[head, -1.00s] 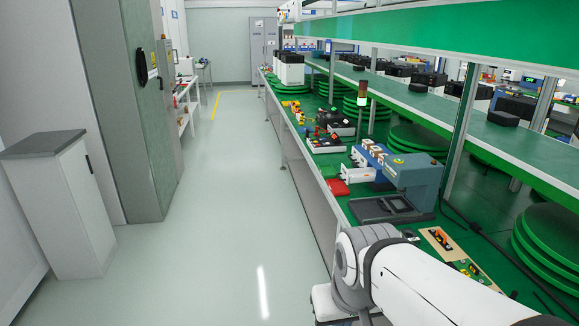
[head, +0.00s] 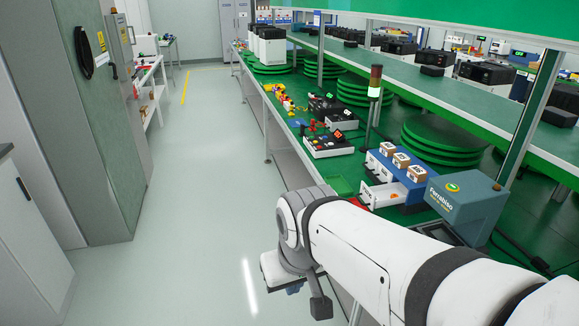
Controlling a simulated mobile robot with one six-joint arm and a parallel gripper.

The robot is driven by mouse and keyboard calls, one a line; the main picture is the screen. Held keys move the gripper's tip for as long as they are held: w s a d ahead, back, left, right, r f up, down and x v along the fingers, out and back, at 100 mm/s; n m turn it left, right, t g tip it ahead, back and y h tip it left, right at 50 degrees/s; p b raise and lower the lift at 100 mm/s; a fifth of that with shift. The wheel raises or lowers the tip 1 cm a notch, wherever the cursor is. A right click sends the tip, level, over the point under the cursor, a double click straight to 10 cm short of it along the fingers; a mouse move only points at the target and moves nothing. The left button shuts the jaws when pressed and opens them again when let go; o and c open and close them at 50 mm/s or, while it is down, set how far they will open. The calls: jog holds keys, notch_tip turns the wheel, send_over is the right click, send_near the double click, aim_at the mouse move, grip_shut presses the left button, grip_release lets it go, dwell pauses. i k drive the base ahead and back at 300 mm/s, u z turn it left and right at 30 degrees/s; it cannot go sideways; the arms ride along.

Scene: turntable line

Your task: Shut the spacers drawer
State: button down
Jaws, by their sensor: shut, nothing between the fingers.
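A blue drawer cabinet (head: 418,190) stands on the green bench, right of centre in the head view, with small cardboard boxes on top. A white drawer (head: 377,195) sticks out of its front towards the aisle. Its label is too small to read surely, so I cannot tell whether it is the spacers drawer. My gripper (head: 320,304) shows as a dark end below my wrist, low over the aisle beside the bench. It is shut and empty, well apart from the drawer. My arm covers part of the bench just in front of the cabinet.
A blue machine (head: 466,208) stands right of the cabinet. A green tray (head: 341,186) and a red item (head: 357,203) lie near the drawer. A signal light (head: 374,92) rises behind the cabinet. The aisle floor (head: 205,190) on the left is clear.

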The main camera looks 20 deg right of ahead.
aim_at(384, 192)
jog(key=z, duration=0.1)
jog(key=i, duration=1)
jog(key=z, duration=0.25)
